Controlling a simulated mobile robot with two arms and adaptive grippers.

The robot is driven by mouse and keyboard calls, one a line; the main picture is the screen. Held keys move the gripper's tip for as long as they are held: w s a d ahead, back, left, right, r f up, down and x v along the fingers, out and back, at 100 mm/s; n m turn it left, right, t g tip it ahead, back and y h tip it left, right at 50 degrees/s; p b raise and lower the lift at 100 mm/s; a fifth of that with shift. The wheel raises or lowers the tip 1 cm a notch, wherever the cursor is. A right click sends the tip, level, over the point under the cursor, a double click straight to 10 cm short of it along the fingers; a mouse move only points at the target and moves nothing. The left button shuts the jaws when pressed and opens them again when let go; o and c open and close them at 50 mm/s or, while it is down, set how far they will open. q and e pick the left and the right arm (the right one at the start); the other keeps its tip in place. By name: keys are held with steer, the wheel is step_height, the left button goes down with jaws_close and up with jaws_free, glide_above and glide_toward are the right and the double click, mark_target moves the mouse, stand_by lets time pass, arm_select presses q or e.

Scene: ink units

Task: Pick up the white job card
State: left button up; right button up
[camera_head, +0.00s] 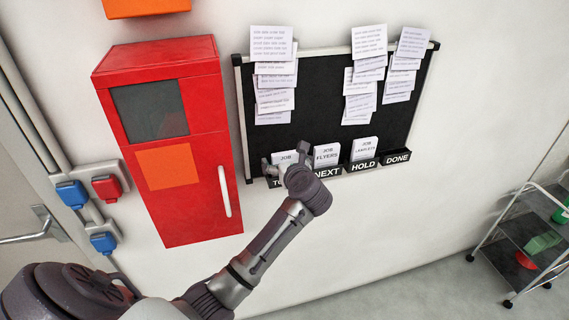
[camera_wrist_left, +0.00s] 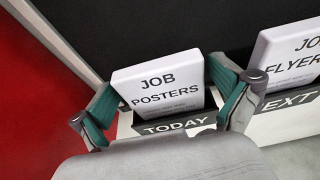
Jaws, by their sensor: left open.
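The white job card (camera_wrist_left: 165,84) reads "JOB POSTERS" and stands in the pocket labelled TODAY (camera_wrist_left: 175,126) in the left wrist view. In the head view the job card (camera_head: 285,156) is at the left of the board's bottom row, partly hidden by my gripper. My left gripper (camera_head: 284,163) is open, with one finger on each side of the card. In the left wrist view the fingers of the left gripper (camera_wrist_left: 166,106) flank the card's left and right edges; I cannot tell whether they touch it. My right gripper is not in view.
The JOB FLYERS card (camera_head: 327,154) stands close to the right, with the JOB LEAFLETS card (camera_head: 364,149) beyond. Paper sheets hang on the black board (camera_head: 322,95). A red cabinet (camera_head: 205,115) is close on the left. A wheeled rack (camera_head: 525,235) stands at far right.

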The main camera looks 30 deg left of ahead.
arm_select(q)
steer(key=shift+d, duration=0.2)
steer(key=shift+c, duration=0.5)
steer(key=c, duration=1)
